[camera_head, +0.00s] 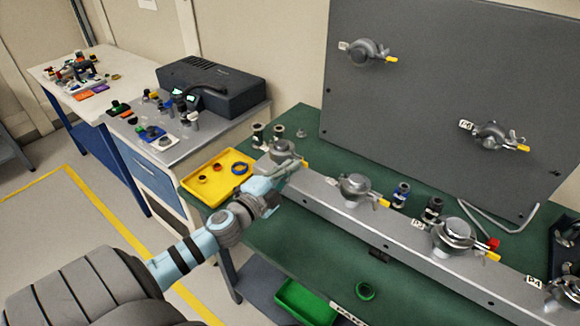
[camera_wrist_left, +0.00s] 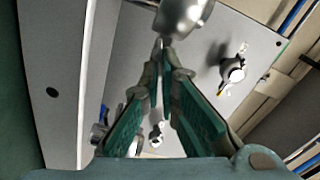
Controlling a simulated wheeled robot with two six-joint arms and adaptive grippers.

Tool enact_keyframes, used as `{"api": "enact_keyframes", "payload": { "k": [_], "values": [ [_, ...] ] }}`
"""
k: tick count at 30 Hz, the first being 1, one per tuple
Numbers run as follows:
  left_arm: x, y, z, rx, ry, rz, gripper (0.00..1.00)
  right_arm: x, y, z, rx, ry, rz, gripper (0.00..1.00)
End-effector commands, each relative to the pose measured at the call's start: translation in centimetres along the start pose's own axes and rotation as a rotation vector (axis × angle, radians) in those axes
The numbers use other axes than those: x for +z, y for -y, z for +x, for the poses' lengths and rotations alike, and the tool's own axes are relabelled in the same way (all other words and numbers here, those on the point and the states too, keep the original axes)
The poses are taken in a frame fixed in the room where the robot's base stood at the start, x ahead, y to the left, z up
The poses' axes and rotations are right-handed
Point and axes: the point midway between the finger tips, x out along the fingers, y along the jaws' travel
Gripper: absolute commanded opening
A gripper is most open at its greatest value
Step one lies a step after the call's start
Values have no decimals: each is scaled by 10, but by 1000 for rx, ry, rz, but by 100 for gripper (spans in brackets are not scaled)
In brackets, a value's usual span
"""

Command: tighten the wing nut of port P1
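A row of clamped ports stands along the grey beam on the green bench. The leftmost port (camera_head: 284,148) has a round grey clamp with a yellow-tipped piece (camera_head: 305,164) at its right. Its label is hidden, so I cannot read P1 there. My left gripper (camera_head: 285,168) reaches in from the left, right at this clamp, and covers part of it. In the left wrist view my fingers (camera_wrist_left: 164,52) run close together towards a bright metal part (camera_wrist_left: 186,14). Whether they grip the wing nut there cannot be made out. My right gripper is not in view.
More ports follow on the beam (camera_head: 320,200): a middle one (camera_head: 355,187) and a right one (camera_head: 454,234). A dark upright panel (camera_head: 430,60) behind carries two more. A yellow tray (camera_head: 205,190) with rings lies left of my gripper. A green bin (camera_head: 305,303) sits below.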

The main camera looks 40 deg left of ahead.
Motion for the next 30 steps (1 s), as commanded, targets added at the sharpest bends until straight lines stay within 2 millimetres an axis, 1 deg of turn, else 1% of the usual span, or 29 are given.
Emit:
{"api": "enact_keyframes", "payload": {
  "k": [21, 30],
  "values": [
    [4, -10, -1, 6, 2, 663, 0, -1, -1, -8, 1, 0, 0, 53],
    [5, -12, -1, 7, 0, 867, 0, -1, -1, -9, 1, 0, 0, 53]
  ]
}}
